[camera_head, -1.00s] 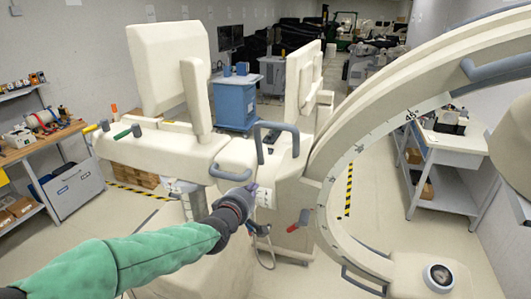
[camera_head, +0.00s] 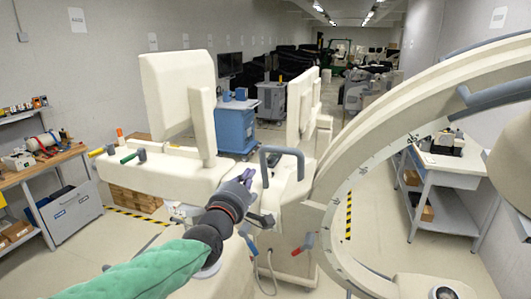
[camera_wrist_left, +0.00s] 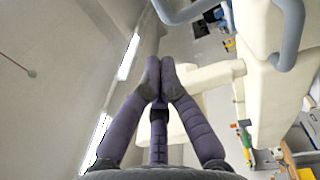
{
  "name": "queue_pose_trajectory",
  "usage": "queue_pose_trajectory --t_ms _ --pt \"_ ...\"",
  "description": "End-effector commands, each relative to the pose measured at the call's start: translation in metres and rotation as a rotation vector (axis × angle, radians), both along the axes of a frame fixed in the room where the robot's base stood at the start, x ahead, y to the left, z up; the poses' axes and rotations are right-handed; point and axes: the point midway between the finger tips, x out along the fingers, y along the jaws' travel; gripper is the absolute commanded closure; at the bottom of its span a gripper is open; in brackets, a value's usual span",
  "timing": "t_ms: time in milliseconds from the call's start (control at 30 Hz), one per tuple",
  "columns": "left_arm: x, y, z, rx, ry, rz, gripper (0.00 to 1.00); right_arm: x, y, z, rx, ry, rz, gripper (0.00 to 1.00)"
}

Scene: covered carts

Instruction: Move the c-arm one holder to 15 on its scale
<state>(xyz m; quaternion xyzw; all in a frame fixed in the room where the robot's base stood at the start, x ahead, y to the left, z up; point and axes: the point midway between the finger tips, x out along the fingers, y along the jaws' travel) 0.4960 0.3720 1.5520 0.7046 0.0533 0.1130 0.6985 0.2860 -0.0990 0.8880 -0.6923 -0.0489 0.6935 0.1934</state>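The cream C-arm (camera_head: 350,135) curves across the right side of the head view. A white scale strip (camera_head: 372,165) runs along its inner face; its figures are too small to read. The holder (camera_head: 285,200) is the cream block where the arc meets the body, with a grey loop handle (camera_head: 281,150) on top. My left gripper (camera_head: 247,176) is just left of that handle, seemingly apart from it. In the left wrist view its dark fingers (camera_wrist_left: 159,76) come together at the tips, with nothing visible between them. My right gripper is not in view.
A red-tipped lever (camera_head: 307,242) sticks out below the holder. A cream panel (camera_head: 178,95) stands on the body at left. A blue cart (camera_head: 236,127) is behind. A workbench (camera_head: 45,165) is at left and a white cart (camera_head: 450,160) at right.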

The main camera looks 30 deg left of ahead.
Motion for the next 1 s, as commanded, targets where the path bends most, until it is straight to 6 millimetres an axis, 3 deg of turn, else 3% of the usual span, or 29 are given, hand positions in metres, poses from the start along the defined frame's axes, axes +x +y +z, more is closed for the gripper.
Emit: queue_pose_trajectory --t_ms 1000 --pt "0.071 0.017 0.006 0.001 0.002 0.0 1.0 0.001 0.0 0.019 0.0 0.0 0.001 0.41"
